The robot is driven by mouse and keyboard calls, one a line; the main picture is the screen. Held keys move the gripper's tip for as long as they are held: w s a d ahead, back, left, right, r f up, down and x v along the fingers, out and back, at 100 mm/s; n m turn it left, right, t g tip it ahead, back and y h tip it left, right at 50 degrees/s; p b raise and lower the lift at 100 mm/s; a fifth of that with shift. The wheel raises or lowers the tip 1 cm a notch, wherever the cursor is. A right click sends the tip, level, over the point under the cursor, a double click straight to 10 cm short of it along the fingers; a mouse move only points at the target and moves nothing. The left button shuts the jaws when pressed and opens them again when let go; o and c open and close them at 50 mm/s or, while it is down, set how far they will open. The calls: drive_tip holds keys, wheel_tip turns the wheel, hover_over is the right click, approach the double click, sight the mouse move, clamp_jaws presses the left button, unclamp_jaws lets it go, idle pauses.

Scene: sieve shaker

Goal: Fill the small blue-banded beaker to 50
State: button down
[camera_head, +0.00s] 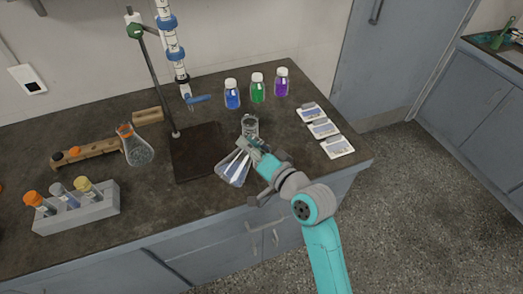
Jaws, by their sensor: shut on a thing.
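My gripper (252,148) is shut on a clear conical flask (234,170) near the front edge of the bench. The flask's wide base points to the lower left and its neck runs up into the jaws, so it looks tilted. Bluish patches show in its glass. A small clear glass vessel (250,124) stands just behind the gripper, beyond the flask's neck. It may be the small beaker, but I cannot make out a blue band or its level. The jaws partly hide both. I cannot tell whether flask and vessel touch.
A stand (197,150) with a burette (172,45) is left of my gripper. Blue (232,95), green (257,90) and purple (281,83) bottles stand behind. Cards (323,128) lie right.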

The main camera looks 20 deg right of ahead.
drive_tip(key=shift+r+m, duration=0.3)
drive_tip(key=shift+m, duration=0.6)
idle(1.9)
drive_tip(key=shift+r+m+p, duration=0.1)
drive_tip(key=shift+m+p, duration=0.6)
idle(1.8)
drive_tip(key=shift+w+d+f+m+g+y, duration=0.1)
drive_tip(key=shift+d+f+m+g+y, duration=0.15)
drive_tip(key=shift+f+m+y, duration=0.4)
idle(2.1)
